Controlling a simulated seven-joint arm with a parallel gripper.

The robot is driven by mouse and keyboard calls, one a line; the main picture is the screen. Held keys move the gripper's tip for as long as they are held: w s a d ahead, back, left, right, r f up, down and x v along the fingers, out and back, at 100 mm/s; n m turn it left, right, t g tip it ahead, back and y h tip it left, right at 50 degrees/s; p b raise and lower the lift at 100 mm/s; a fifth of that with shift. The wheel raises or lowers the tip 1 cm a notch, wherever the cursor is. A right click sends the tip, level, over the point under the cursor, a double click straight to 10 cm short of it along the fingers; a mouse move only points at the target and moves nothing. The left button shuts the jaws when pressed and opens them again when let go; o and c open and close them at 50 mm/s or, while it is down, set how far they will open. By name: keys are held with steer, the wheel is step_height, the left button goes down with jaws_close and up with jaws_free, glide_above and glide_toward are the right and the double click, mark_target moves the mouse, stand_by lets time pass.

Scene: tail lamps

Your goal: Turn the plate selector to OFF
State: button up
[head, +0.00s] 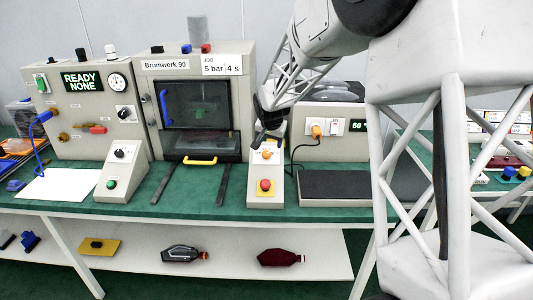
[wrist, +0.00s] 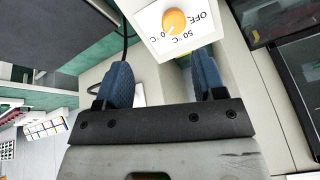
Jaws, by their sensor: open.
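The plate selector (head: 267,155) is an orange knob on the sloped face of a small beige box in front of the cabinets. It also shows in the wrist view (wrist: 174,21), on a white label with OFF at its upper right and 50 °C below. Another °C marking is partly cut off. A pale mark on the knob seems to point down-left toward 50 °C, but it is small. My gripper (head: 269,138) is just above the knob, pointing down. In the wrist view my gripper (wrist: 161,60) is open and empty, its blue fingers apart and short of the knob.
A red button on a yellow base (head: 264,187) sits below the knob on the same box. A dark flat plate (head: 335,186) lies to the right, with a green display (head: 359,126) behind. The Brumwerk press (head: 200,105) stands to the left. A black cable hangs right of the box.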

mark_target(266, 153)
steer(key=shift+w+a+f, duration=0.8)
steer(key=shift+w+f, duration=0.05)
steer(key=shift+w, duration=0.2)
steer(key=shift+f, duration=0.1)
steer(key=shift+x, duration=3.85)
steer(key=shift+w, duration=0.1)
steer(key=c, duration=0.9)
